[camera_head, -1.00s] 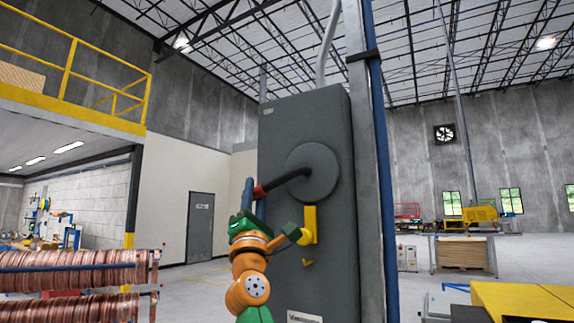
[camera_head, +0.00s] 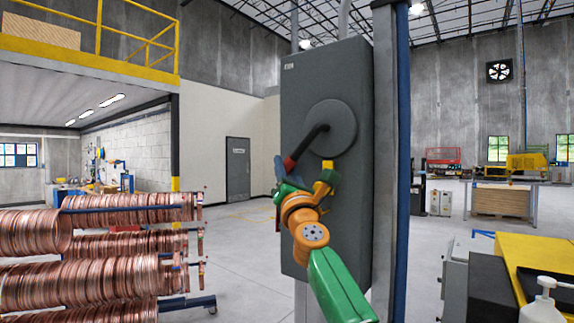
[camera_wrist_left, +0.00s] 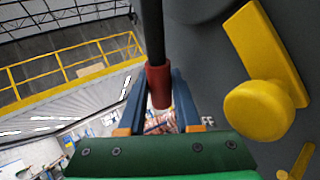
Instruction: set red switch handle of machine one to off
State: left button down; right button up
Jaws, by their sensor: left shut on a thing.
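The switch handle is a black lever with a red grip (camera_head: 290,163) on a round grey disc (camera_head: 338,118) on the front of the tall grey switch box (camera_head: 352,75). The handle points down and to the left. My left gripper (camera_head: 281,170) is at the handle's end. In the left wrist view the red grip (camera_wrist_left: 158,84) sits between the two blue-grey fingers (camera_wrist_left: 158,104), which are shut on it. My right gripper is in no view.
A yellow latch sticks out of the box beside my left gripper, clear in the left wrist view (camera_wrist_left: 262,75). A grey post (camera_head: 386,160) with a blue pipe stands right of the box. Copper coils (camera_head: 100,245) are on racks at left. A yellow-topped unit (camera_head: 530,262) is at lower right.

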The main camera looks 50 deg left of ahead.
pick_arm(q)
jog(key=shift+f, duration=0.25)
jog(key=c, duration=0.9)
grip_release()
jog(key=shift+d+f+b, duration=0.15)
jog(key=shift+b, duration=0.15)
jog(key=b+v, duration=0.4)
jog(key=v, duration=0.2)
jog(key=shift+s+d, duration=0.15)
jog(key=shift+d, duration=0.15)
jog(key=shift+a+f, duration=0.1)
jog(key=shift+a, duration=0.05)
